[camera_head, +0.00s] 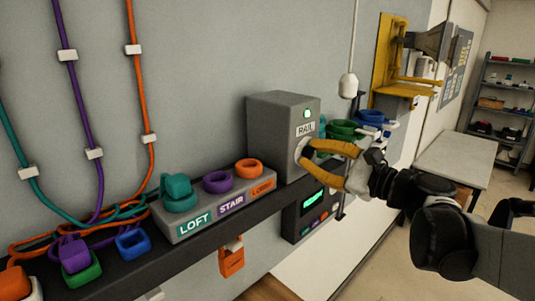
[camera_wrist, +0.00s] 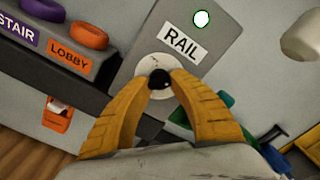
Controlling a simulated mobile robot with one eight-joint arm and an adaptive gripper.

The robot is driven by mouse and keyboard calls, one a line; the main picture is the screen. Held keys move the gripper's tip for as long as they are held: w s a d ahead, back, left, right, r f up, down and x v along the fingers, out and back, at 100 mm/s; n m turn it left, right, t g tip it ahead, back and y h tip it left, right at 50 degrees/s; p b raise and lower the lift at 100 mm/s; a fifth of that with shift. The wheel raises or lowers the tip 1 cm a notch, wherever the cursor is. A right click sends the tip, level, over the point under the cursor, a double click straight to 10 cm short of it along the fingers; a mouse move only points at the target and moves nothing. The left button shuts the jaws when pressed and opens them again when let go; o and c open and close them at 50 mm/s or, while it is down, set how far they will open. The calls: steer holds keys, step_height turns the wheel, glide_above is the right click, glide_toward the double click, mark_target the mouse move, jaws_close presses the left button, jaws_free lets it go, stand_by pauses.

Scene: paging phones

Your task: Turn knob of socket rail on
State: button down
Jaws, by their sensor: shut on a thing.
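The socket rail's grey box (camera_head: 268,120) stands on the dark shelf against the wall, with a RAIL label (camera_wrist: 182,40) on its front. A small light (camera_wrist: 202,19) above the label glows green-white. It also shows green in the head view (camera_head: 307,113). Below the label is a pale round plate with a small black knob (camera_wrist: 159,79). My gripper (camera_wrist: 160,82) has its yellow fingers shut on the knob.
Left of the box is a block labelled LOFT, STAIR and LOBBY (camera_head: 215,215) with coloured rings. A dark display unit (camera_head: 310,210) sits below. Green and blue rings (camera_head: 345,128) lie behind my gripper.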

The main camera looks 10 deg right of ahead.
steer(key=c, duration=1.1)
jaws_free()
steer(key=shift+w, duration=0.1)
steer(key=shift+c, duration=0.2)
steer(key=v, duration=1.2)
